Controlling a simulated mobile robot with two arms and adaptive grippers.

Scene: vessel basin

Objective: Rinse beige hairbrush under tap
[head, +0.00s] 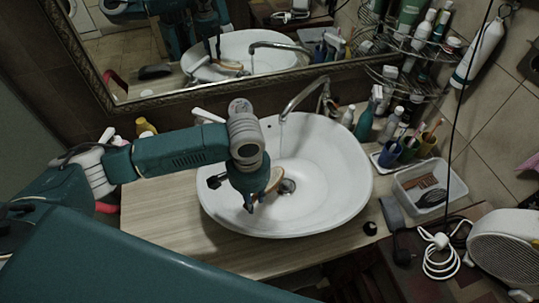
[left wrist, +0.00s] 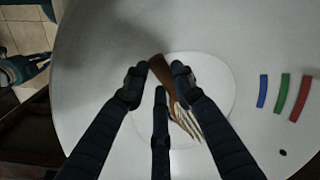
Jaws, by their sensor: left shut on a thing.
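The beige hairbrush (head: 274,181) is in my left gripper (head: 252,203), inside the white vessel basin (head: 335,165) near its drain. In the left wrist view, my left gripper's fingers (left wrist: 158,85) are shut around the hairbrush (left wrist: 160,68); its brown part lies between the fingertips and its pale bristles show at the lower right. In the head view the gripper hides part of the brush. The tap (head: 302,92) arches over the basin's back, with its spout end above and behind the brush. My right gripper is not in view.
A mirror (head: 190,75) stands behind the basin. Bottles, cups and a wire rack (head: 385,75) crowd the right. A white tub (head: 425,188) with brushes stands right of the basin. The wooden counter (head: 160,220) is bare at the front left.

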